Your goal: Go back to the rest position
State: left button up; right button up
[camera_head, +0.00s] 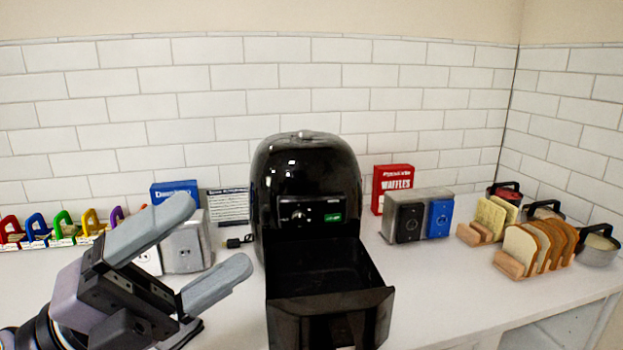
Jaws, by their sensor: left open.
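My left gripper (205,248) shows at the lower left, coming in from the left. Its two grey fingers are spread apart with nothing between them. It is in front of the counter, to the left of a black air fryer (305,190). The air fryer's drawer (330,305) is pulled out toward me, and the part of its inside that I see looks dark and empty. My left gripper appears apart from the drawer. My right gripper is not in view.
Bread slices (522,245) stand in a wooden holder at the right, near waffles (490,215) and small pots (598,247). A metal box with black and blue fronts (420,215), a red waffle box (392,185) and a blue box (174,190) stand along the wall. Colourful clips (63,225) line the left.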

pick_arm(q)
jog(key=w+a+f+n+t+y, duration=0.35)
jog(key=n+t+y, duration=0.35)
jog(key=n, duration=0.4)
jog(key=w+a+f+n+t+y, duration=0.3)
jog(key=w+a+n+t+y, duration=0.15)
jog(key=n+t+y, duration=0.45)
jog(key=s+a+f+n+g+y, duration=0.1)
jog(key=a+f+n+g+y, duration=0.25)
jog(key=f, duration=0.35)
jog(key=s+a+f+n+g+y, duration=0.1)
jog(key=a+f+n+g+y, duration=0.15)
jog(key=f+n+g, duration=0.35)
jog(key=s+f+n+g, duration=0.3)
jog(key=s+f+g, duration=0.8)
jog(key=s+f, duration=0.95)
jog(key=w+d+f+t+h+b, duration=0.1)
jog(key=w+d+f+t+b, duration=0.1)
jog(key=f, duration=0.5)
jog(key=w+d+f+t+h+b, duration=0.1)
jog(key=w+f+t+b, duration=0.1)
jog(key=w+f+t, duration=0.3)
notch_tip(320, 180, down, 2)
jog(key=shift+w+d+f+b, duration=0.1)
jog(key=shift+w+d+b, duration=0.2)
jog(key=shift+w+d, duration=0.05)
